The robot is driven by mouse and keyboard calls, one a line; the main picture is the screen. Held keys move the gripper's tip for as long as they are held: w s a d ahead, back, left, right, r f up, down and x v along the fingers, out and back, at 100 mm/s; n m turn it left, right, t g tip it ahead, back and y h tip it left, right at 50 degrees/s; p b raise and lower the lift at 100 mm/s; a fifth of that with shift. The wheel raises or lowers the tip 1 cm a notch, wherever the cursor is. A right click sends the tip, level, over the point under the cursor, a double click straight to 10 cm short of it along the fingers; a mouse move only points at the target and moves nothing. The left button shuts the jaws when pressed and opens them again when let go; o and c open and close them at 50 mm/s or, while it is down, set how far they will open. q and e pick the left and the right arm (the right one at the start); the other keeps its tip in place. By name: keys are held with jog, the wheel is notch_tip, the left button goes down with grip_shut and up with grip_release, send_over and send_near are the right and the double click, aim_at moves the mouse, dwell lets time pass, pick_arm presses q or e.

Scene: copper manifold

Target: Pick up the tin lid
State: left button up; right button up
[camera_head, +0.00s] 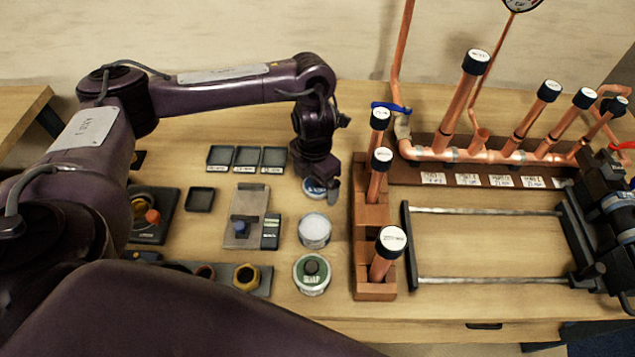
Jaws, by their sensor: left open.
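A small round lid (313,188) with a pale and blue top lies on the wooden table, left of the copper pipe stand. It looks like the tin lid, and my gripper partly covers it. My left gripper (325,183) is open, pointing down at the lid's upper right side. I cannot tell whether its fingers touch the lid. Just in front of the lid stands an open round tin (314,231) with whitish content. My right gripper is not in view.
A wooden stand (362,262) with upright capped copper pipes is close on the right. Small black trays (247,158) and a grey metal plate (243,215) lie left. A copper manifold (470,155) is at back right.

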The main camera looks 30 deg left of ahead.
pick_arm(q)
jog(key=shift+c, duration=0.6)
jog(key=c, duration=1)
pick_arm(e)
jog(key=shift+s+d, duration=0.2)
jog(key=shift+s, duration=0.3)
pick_arm(q)
jog(key=shift+r, duration=0.1)
